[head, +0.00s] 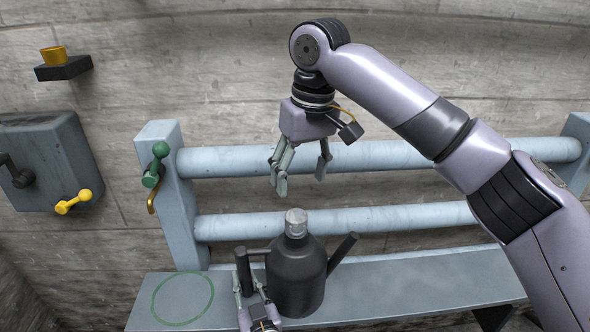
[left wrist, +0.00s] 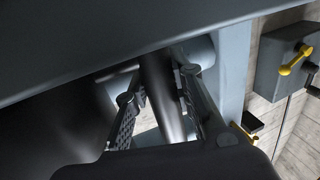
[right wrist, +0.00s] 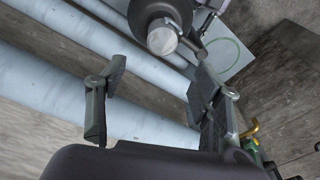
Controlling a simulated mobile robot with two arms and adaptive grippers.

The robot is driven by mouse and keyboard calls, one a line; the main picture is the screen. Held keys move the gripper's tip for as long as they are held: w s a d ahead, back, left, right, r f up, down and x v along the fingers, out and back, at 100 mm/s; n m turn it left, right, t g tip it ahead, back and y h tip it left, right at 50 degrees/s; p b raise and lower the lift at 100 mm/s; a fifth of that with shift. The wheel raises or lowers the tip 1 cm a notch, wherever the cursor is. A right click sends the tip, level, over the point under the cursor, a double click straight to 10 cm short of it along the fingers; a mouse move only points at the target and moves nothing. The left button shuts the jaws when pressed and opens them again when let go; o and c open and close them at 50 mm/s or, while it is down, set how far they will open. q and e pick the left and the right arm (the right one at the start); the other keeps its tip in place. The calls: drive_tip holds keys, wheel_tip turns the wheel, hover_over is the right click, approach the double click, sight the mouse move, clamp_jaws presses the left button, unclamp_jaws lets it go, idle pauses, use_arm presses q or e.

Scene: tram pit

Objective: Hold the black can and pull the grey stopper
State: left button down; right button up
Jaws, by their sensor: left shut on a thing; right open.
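The black can (head: 296,275) stands upright on the blue-grey bench, with its spout (head: 343,250) angled up to the right. The grey stopper (head: 296,222) sits in the top of its neck. My left gripper (head: 248,280) is shut on the can's handle at the can's left side; the dark handle (left wrist: 163,95) runs between its fingers in the left wrist view. My right gripper (head: 301,178) is open and empty above the stopper, apart from it. In the right wrist view the stopper (right wrist: 162,39) lies beyond the open fingers (right wrist: 160,100).
The bench (head: 430,285) has a green ring mark (head: 182,299) left of the can. Two blue rails (head: 400,155) run behind. A green-knobbed lever (head: 157,165) is on the left post. A grey wall box (head: 50,160) has a yellow lever (head: 74,202). A yellow cup (head: 53,55) sits on a wall shelf.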

sight(297, 214)
drive_tip(key=shift+m+g+h, duration=0.5)
drive_tip(key=shift+m+h, duration=0.2)
drive_tip(key=shift+m, duration=0.2)
drive_tip(key=f, duration=1.1)
drive_tip(key=shift+a, duration=0.4)
drive_tip(key=c, duration=1.3)
